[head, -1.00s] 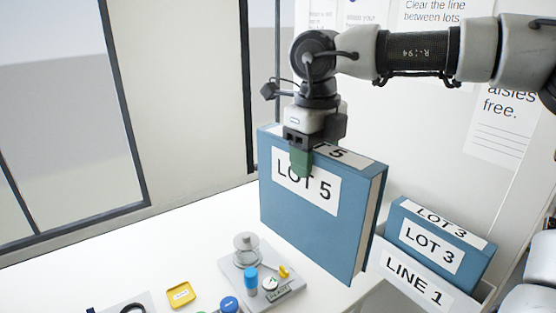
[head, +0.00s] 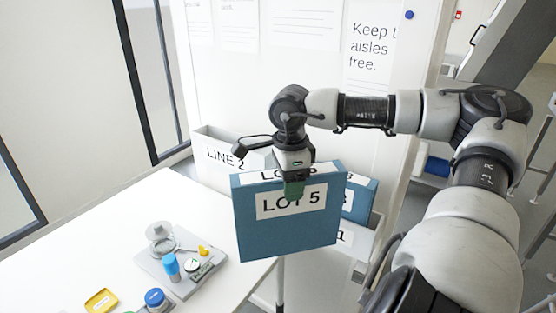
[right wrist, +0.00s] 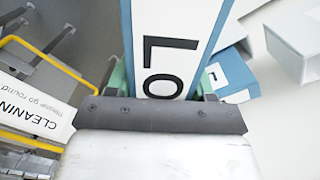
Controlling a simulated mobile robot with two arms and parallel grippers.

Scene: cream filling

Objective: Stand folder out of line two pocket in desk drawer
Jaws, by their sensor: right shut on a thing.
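My right gripper (head: 294,186) is shut on the top edge of a blue folder (head: 290,236) labelled LOT 5. The folder hangs upright, in front of the pockets and beside the white desk's right edge. In the right wrist view, the spine (right wrist: 170,75) with "LO" shows between the fingers. The white LINE 2 pocket (head: 222,160) stands behind and to the left of the folder, which covers part of it. No folder shows standing in its visible part. No drawer can be made out. My left gripper is out of view.
A blue LOT 3 folder (head: 362,196) sits in the LINE 1 pocket (head: 346,237), partly hidden by the held folder. The white desk (head: 110,225) carries a grey tray (head: 207,277) with small items. A yellow dish (head: 101,300) and blue-lidded jar (head: 155,299) are near it.

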